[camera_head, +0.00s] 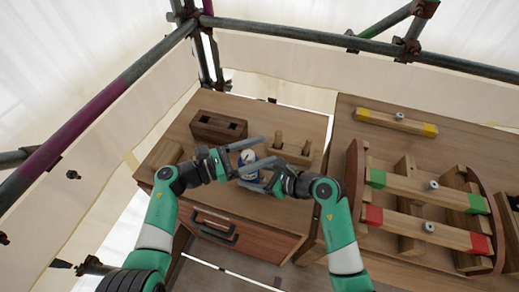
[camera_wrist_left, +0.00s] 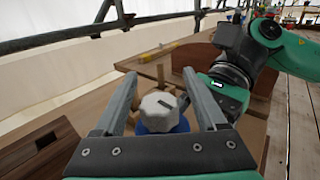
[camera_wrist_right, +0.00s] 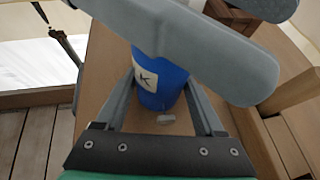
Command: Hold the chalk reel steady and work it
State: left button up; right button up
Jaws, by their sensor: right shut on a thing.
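The chalk reel stands upright on the wooden cabinet top. In the head view its white cap (camera_head: 248,156) shows between the grippers. The left wrist view shows this ridged cap (camera_wrist_left: 159,111) above the blue body. My left gripper (camera_head: 250,155) is open, with one finger on each side of the cap and gaps between. My right gripper (camera_head: 259,175) is shut on the reel's lower blue body (camera_wrist_right: 160,80), which bears a pale label with a dark "K". A left gripper finger crosses the right wrist view and hides the reel's top. A small grey piece (camera_wrist_right: 166,118) shows by its base.
A dark wooden block with holes (camera_head: 218,127) and a pale wooden stand with posts (camera_head: 290,150) are behind the reel. A drawer (camera_head: 215,228) is in the cabinet front. The right-hand bench holds beams with green (camera_head: 425,188) and red ends. Scaffold pipes surround the area.

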pick_arm(q)
jog(key=shift+a, duration=0.1)
jog(key=v, duration=1.1)
jog(key=shift+a, duration=0.35)
jog(key=shift+s, duration=0.1)
jog(key=w+a+r+n+t+y, duration=0.2)
jog(key=w+n+t+y, duration=0.1)
jog(key=w+n+t, duration=0.15)
jog(key=s+d+f+n+t+y, duration=0.2)
jog(key=s+d+t, duration=0.15)
jog(key=s, duration=0.55)
jog(key=shift+m, duration=0.25)
jog(key=x, duration=1.3)
jog(key=shift+d+f, duration=0.15)
jog(key=shift+f, duration=0.15)
jog(key=shift+s, duration=0.1)
